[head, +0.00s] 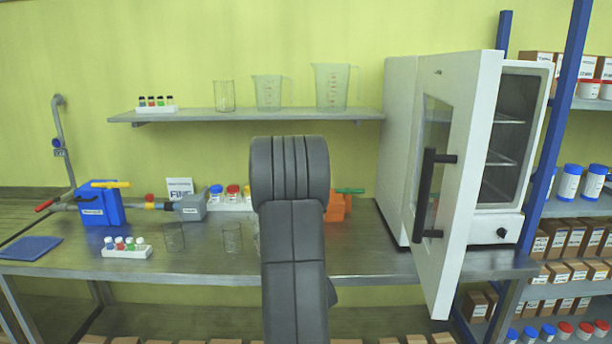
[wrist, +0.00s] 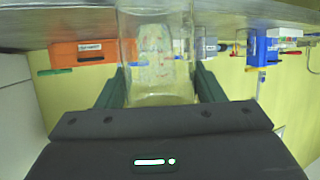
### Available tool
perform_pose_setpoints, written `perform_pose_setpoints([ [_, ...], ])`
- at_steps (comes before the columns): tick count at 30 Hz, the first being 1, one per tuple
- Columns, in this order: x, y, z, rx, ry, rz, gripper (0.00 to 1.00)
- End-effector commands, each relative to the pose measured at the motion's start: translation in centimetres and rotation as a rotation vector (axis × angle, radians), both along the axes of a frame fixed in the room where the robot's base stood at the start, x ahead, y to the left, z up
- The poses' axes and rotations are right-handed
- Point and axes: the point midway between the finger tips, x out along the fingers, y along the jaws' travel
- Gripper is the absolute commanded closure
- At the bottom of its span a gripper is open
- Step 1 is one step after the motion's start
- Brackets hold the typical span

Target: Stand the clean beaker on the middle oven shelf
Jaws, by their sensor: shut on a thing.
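In the wrist view my gripper (wrist: 160,84) is shut on a clear glass beaker (wrist: 158,97), with one green finger on each side of it. The bench is at the top of that view, so the picture is upside down. In the head view my arm hides the gripper and most of the held beaker. The white oven (head: 399,140) stands at the bench's right end with its door (head: 470,180) swung open. Inside are several wire shelves; the middle oven shelf (head: 499,158) looks empty where it shows. The door hides the left part of the interior.
Two glass beakers (head: 174,236) (head: 232,238) stand on the bench (head: 200,262). A wall shelf (head: 200,116) holds a beaker (head: 224,96) and two jugs (head: 268,93) (head: 332,87). An orange block (head: 338,207) stands behind my arm. The open door juts past the bench front.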

Motion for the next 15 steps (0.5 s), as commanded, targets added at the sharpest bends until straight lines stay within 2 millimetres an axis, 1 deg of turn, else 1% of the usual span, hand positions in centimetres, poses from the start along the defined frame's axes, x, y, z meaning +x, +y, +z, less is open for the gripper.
perform_pose_setpoints([
  [1, -0.1, -0.3, -1.5, 0.0, 0.005, -0.031, 0.66],
  [5, -0.4, -1.5, -4.6, 0.0, 0.006, -0.132, 0.66],
  [9, -1.3, -3.0, -8.0, -0.002, 0.006, -0.241, 0.66],
  [12, -2.1, -3.8, -10.1, -0.002, 0.004, -0.31, 0.66],
  [15, -2.7, -4.5, -11.5, -0.001, 0.001, -0.361, 0.66],
])
